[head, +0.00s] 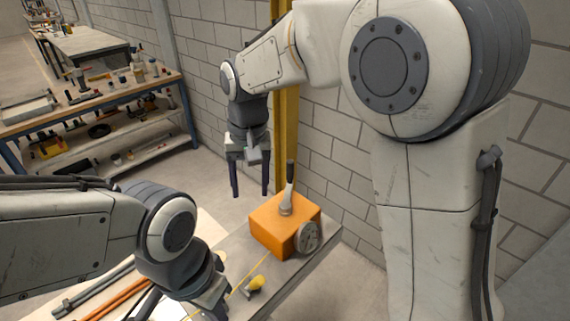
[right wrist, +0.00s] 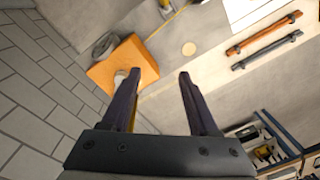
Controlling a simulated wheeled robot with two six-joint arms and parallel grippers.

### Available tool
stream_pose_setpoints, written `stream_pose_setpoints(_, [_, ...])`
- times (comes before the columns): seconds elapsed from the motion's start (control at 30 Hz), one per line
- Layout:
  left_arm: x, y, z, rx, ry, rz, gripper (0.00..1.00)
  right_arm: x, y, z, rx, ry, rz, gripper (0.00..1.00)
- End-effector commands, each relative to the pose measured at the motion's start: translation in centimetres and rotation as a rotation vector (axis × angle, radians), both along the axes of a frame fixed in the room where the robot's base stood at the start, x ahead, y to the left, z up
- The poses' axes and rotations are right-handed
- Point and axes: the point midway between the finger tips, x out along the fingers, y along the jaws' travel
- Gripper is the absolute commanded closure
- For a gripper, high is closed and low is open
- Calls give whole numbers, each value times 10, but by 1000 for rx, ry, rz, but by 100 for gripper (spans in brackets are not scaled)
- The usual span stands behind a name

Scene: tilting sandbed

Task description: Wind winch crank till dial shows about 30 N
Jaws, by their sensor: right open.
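The orange winch box (head: 277,226) sits on the bench near its far end. A crank (head: 288,187) with a dark grip stands upright on its top. A grey round part (head: 307,238) is on its side face; I cannot read any dial value. My right gripper (head: 250,194) is open and empty, apart from the crank, left of it. In the right wrist view the winch box (right wrist: 120,62) lies beyond the left finger, which partly hides the pale crank base. My left gripper (head: 212,306) is low at the bottom edge, partly cut off, its jaws unclear.
A yellow cord (head: 250,277) runs from the winch toward the lower left. Orange and grey bars (head: 103,299) lie left. A yellow post (head: 285,130) and block wall stand behind. The floor beyond the bench is clear.

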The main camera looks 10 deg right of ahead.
Motion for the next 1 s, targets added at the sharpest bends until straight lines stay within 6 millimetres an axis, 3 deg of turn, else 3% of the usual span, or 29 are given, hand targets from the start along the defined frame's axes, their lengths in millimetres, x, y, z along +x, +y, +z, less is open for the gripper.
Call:
stream_pose_setpoints(0.03, [0, 0, 2, 0, 0, 0, 100, 35, -12, -3, -7, 7, -103, 39])
stream_pose_setpoints(0.2, [0, 0, 4, 0, 0, 0, 100, 121, -61, -16, -26, 21, -419, 39])
stream_pose_setpoints(0.3, [0, 0, 5, 0, 0, 0, 100, 154, -91, -26, -34, 25, -563, 39])
stream_pose_setpoints(0.4, [0, 0, 6, 0, 0, 0, 100, 173, -113, -34, -40, 28, -663, 39])
stream_pose_setpoints(0.5, [0, 0, 6, 0, 0, 0, 100, 183, -127, -40, -43, 28, -721, 39])
stream_pose_setpoints(0.67, [0, 0, 9, 0, 0, 0, 100, 186, -134, -51, -45, 32, -747, 39])
stream_pose_setpoints(1.0, [0, 0, 24, 0, 0, 1, 100, 184, -134, -110, -45, 33, -744, 39])
